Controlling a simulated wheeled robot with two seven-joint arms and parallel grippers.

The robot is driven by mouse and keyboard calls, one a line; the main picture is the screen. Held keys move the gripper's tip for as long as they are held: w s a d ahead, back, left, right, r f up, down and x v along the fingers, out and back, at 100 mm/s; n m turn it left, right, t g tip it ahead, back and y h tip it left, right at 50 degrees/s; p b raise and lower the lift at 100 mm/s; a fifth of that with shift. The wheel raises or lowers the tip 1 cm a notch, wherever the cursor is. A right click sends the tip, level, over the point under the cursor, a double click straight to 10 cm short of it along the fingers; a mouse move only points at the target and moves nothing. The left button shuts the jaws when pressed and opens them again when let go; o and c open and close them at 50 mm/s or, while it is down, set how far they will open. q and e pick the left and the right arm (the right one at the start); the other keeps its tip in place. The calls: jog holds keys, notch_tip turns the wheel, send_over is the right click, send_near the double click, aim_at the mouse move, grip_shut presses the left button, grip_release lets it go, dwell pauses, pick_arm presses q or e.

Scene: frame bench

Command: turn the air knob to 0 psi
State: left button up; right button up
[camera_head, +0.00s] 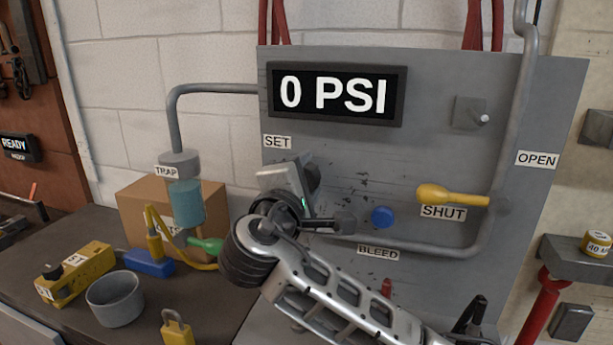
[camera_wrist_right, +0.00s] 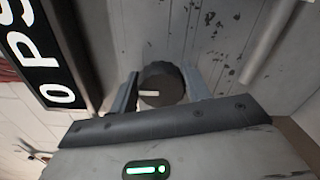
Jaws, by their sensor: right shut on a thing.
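The display (camera_head: 333,94) on the grey panel reads "0 PSI"; part of it also shows in the right wrist view (camera_wrist_right: 38,50). The air knob (camera_wrist_right: 162,84) is dark and round with a pale mark, and sits between the fingers of my right gripper (camera_wrist_right: 163,92). In the head view the knob (camera_head: 313,172) is mostly hidden behind my right gripper (camera_head: 304,178), below the "SET" label (camera_head: 277,142). My right gripper is shut on the knob. My left gripper is not in view.
Right of the knob are a blue button (camera_head: 382,217) over the "BLEED" label and a yellow lever (camera_head: 452,196) at "SHUT". A pipe (camera_head: 430,249) runs along the panel. On the bench at left stand a grey cup (camera_head: 116,300), a yellow block (camera_head: 75,272) and a cardboard box (camera_head: 140,215).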

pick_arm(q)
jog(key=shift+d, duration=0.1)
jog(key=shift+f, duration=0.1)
pick_arm(e)
jog(key=o, duration=1)
jog(key=shift+c, duration=0.2)
pick_arm(q)
jog(key=b, duration=0.1)
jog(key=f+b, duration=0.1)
jog(key=b, duration=0.1)
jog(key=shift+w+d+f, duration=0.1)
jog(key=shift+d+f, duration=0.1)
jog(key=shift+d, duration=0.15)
pick_arm(e)
jog(key=v, duration=1.6)
